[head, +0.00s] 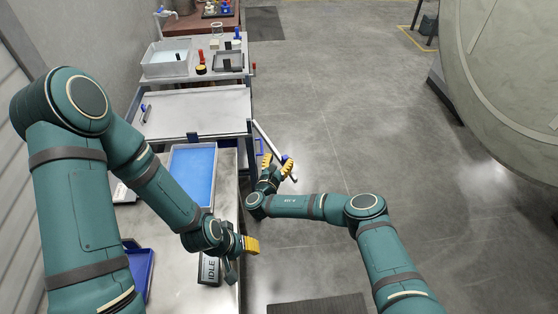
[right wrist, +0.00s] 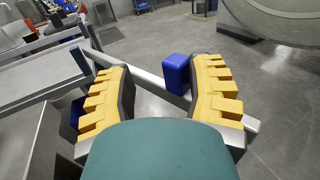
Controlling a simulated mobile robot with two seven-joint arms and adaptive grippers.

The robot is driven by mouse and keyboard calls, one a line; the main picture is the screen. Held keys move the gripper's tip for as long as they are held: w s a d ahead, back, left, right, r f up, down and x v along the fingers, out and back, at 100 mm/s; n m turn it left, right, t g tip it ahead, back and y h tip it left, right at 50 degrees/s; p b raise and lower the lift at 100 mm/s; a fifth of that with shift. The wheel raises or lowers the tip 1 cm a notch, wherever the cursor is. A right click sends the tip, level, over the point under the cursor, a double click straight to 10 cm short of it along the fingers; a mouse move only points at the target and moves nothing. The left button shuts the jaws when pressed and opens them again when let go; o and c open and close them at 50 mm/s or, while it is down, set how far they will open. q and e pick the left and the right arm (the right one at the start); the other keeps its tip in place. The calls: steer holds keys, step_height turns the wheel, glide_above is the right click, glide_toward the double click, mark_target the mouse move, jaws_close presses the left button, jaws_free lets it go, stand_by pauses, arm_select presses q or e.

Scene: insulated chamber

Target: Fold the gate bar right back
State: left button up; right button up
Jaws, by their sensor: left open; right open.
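The gate bar (head: 268,138) is a pale grey bar slanting out from the side of the bench into the aisle. A blue block (right wrist: 177,73) sits on the bar; part of it also shows in the head view beside my right gripper. My right gripper (head: 276,165) is open at the bar's outer part. In the right wrist view its yellow fingers (right wrist: 160,82) stand wide apart, with the blue block and a stretch of bar showing between them. I cannot tell whether they touch. My left gripper (head: 249,244) is open and empty over the bench's near right edge.
A blue-bottomed tray (head: 193,172) and a dark box marked IDLE (head: 209,270) are on the near bench. A grey shelf (head: 190,112) and a basin (head: 167,62) lie beyond. The floor (head: 340,120) right of the bar is clear up to a large round vessel (head: 510,70).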

steer(key=shift+s+f, duration=0.1)
stand_by(0.3)
steer(key=v, duration=0.7)
steer(key=shift+s, duration=0.2)
steer(key=shift+c, duration=0.4)
